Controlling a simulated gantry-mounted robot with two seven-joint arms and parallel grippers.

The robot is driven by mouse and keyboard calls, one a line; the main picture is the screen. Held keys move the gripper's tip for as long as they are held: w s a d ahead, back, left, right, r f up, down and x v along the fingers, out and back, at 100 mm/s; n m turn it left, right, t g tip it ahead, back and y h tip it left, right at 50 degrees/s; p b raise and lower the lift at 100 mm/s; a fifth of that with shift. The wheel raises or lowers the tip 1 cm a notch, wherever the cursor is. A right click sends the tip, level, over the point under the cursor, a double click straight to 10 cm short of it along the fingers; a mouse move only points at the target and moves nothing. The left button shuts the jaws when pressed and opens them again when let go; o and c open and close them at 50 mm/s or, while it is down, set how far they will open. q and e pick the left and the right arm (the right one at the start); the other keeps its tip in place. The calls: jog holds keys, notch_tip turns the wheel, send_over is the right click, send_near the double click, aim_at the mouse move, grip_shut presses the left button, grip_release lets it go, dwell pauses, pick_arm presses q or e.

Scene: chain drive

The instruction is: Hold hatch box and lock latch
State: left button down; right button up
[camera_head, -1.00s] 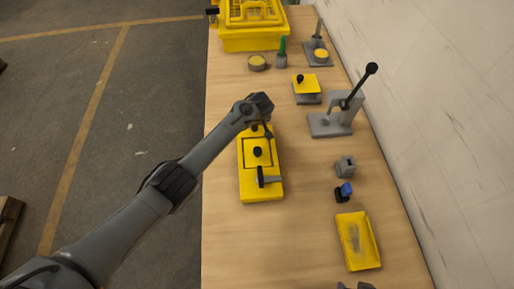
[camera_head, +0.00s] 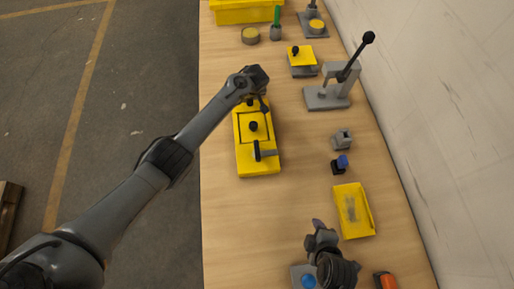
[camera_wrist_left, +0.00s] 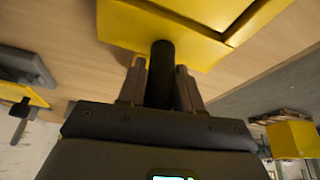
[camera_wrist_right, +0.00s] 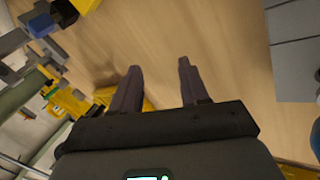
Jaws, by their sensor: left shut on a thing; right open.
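The yellow hatch box (camera_head: 258,169) lies on the table left of the middle. A black knob (camera_head: 253,126) stands on its hatch panel. My left gripper (camera_head: 262,104) is at the far end of the box. In the left wrist view my left gripper (camera_wrist_left: 162,85) is shut on a dark upright handle (camera_wrist_left: 162,62) of the box. My right gripper (camera_head: 318,228) is over the near part of the table, apart from the box. In the right wrist view it (camera_wrist_right: 158,82) is open and empty.
A yellow tray (camera_head: 348,222), a blue-topped part (camera_head: 341,163), a grey block (camera_head: 342,139) and a lever press (camera_head: 327,98) line the right side. A grey part with a blue button (camera_head: 303,278) and an orange item (camera_head: 385,281) lie near. Bare table separates box and right gripper.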

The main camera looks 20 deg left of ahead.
jog(key=a+n, duration=0.3)
jog(key=a, duration=0.1)
jog(key=w+a+n+t+y, duration=0.1)
jog(key=a+n, duration=0.3)
jog(key=a, duration=0.1)
jog(key=w+a+n+t, duration=0.1)
jog(key=a+n, duration=0.2)
jog(key=a, duration=0.1)
jog(key=shift+w+a+r+y, duration=0.15)
jog(key=shift+r+y, duration=0.1)
jog(key=shift+y, duration=0.15)
jog(key=a+n+t, duration=0.1)
jog(key=a+n, duration=0.2)
jog(key=n, duration=0.1)
jog(key=a+n+t+y, duration=0.1)
jog(key=a+n, duration=0.3)
jog(key=shift+w+n, duration=0.15)
jog(key=shift+n, duration=0.15)
jog(key=shift+w+a+f+n+y, duration=0.15)
jog(key=shift+w+a+n+y, duration=0.1)
jog(key=shift+n+y, duration=0.25)
jog(key=shift+w+n, duration=0.3)
jog(key=shift+n, duration=0.3)
jog(key=n+t, duration=0.2)
send_near(257, 152)
jog(key=x, duration=1.1)
jog(key=shift+w, duration=0.15)
grip_shut()
